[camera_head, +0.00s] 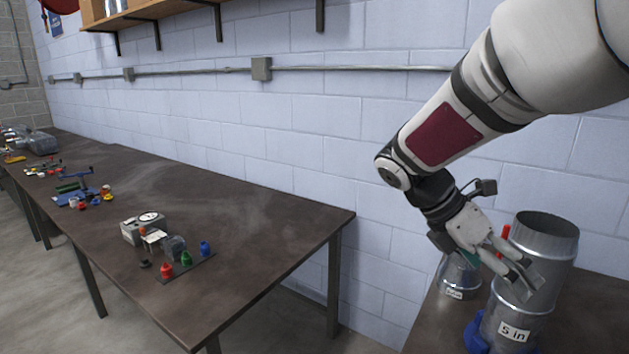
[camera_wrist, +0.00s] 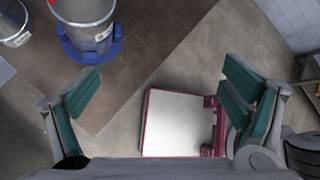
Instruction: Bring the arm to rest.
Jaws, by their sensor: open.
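My gripper (camera_head: 520,280) is at the right in the head view, in front of a large metal duct (camera_head: 545,240) with a "5 in" label. In the wrist view my gripper (camera_wrist: 165,100) has its two green-padded fingers spread wide with nothing between them. The duct (camera_wrist: 85,10) is at the top left there, beyond the fingers, with a blue clamp-like ring (camera_wrist: 90,52) around its lower part. The arm reaches down from the upper right in the head view. Whether a finger touches the duct cannot be told.
A smaller labelled metal duct (camera_head: 458,277) stands left of the large one on the right table (camera_head: 590,315). A long brown table (camera_head: 260,215) holds small coloured items. A red-framed panel (camera_wrist: 180,122) lies below in the wrist view. A wall shelf (camera_head: 150,12) hangs above.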

